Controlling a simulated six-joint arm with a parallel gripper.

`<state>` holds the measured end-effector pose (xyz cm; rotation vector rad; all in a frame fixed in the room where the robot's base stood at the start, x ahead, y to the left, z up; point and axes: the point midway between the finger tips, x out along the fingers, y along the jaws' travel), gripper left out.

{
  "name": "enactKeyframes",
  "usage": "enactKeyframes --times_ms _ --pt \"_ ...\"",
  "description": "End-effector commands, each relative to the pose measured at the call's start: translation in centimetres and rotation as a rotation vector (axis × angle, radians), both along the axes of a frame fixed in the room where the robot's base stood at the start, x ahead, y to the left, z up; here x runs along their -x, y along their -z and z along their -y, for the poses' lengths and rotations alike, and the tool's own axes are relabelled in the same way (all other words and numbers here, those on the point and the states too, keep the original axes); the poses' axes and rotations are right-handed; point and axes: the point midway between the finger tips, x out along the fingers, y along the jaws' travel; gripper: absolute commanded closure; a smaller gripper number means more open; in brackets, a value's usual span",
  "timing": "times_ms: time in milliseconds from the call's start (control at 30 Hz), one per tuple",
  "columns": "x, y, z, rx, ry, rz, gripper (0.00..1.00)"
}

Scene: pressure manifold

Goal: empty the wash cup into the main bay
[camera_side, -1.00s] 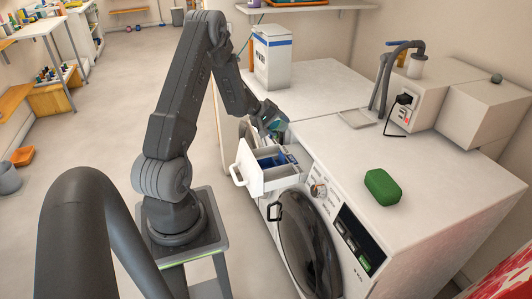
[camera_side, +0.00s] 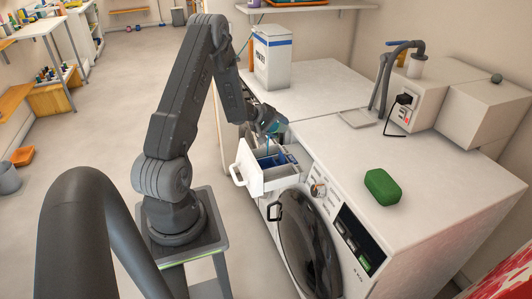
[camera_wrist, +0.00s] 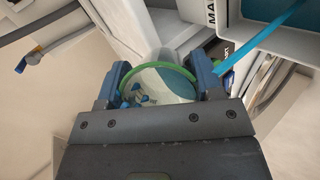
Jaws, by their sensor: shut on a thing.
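My gripper (camera_wrist: 162,78) is shut on the wash cup (camera_wrist: 172,84), a pale and teal cup with a green rim and small blue pieces or marks on it. In the side view my gripper (camera_side: 268,120) holds it above the back of the open drawer (camera_side: 256,181); the cup is small there and its tilt is unclear. The drawer has grey dividers and blue parts inside. The wrist view shows a drawer label starting "MA" (camera_wrist: 211,12). A teal strip runs from beside the right finger to the upper right; I cannot tell what it is. The cup's contents are unclear.
The drawer sticks out of the washing machine (camera_side: 415,185) above its round door (camera_side: 309,240). A green block (camera_side: 382,186) lies on top. A white box (camera_side: 272,57) stands on the neighbouring counter. Hoses and a tap (camera_side: 385,75) are behind.

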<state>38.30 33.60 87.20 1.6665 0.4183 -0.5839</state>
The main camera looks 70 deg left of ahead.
Motion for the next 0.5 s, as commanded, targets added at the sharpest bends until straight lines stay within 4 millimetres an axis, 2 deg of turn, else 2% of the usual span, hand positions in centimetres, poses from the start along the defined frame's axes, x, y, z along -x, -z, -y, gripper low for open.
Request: enactKeyframes --times_ms 500 --pt "0.1 0.36 -0.08 -0.022 -0.003 0.051 0.64"
